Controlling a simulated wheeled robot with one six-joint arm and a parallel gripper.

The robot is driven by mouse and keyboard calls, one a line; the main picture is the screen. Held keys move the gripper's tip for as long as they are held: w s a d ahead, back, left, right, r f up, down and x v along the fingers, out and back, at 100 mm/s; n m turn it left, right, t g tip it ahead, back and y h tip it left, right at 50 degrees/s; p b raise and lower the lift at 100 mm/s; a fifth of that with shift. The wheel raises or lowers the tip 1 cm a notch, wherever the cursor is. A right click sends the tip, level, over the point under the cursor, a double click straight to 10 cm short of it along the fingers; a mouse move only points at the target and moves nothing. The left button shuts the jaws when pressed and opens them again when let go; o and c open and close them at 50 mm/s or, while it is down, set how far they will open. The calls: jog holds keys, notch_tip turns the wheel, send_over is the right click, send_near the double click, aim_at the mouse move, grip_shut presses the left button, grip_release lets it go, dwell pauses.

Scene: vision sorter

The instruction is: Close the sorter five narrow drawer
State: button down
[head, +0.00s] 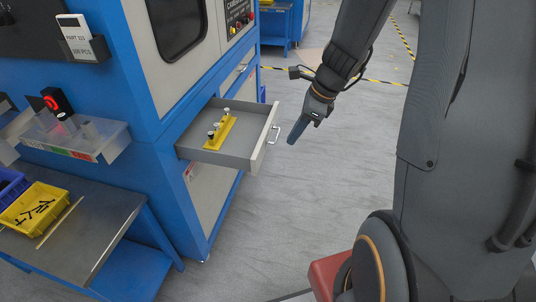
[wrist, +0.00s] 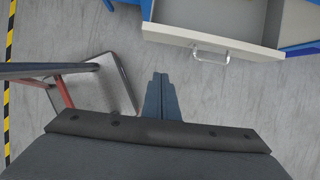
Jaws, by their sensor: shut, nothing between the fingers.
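The narrow grey drawer (head: 236,158) stands pulled out of the blue and white sorter cabinet (head: 165,80) in the head view. A metal handle (head: 274,136) is on its front panel. A yellow holder (head: 220,132) with several small knobbed pins sits inside it. The drawer's front panel (wrist: 212,42) and handle (wrist: 211,55) also show at the top of the wrist view. My gripper (head: 297,130) is shut and empty, just right of the handle and apart from it. Its closed fingers (wrist: 160,95) point toward the panel in the wrist view, left of the handle.
A steel bench (head: 95,225) with a yellow bin (head: 35,208) stands at the lower left. A clear tray (head: 75,135) is mounted on the cabinet's left side. The grey floor (head: 320,200) right of the drawer is clear.

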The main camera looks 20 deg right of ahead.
jog(key=w+a+f+p, duration=0.1)
jog(key=w+a+f, duration=0.3)
jog(key=f, duration=0.5)
jog(key=shift+a+f, duration=0.15)
jog(key=shift+a, duration=1.15)
jog(key=shift+w+a, duration=0.1)
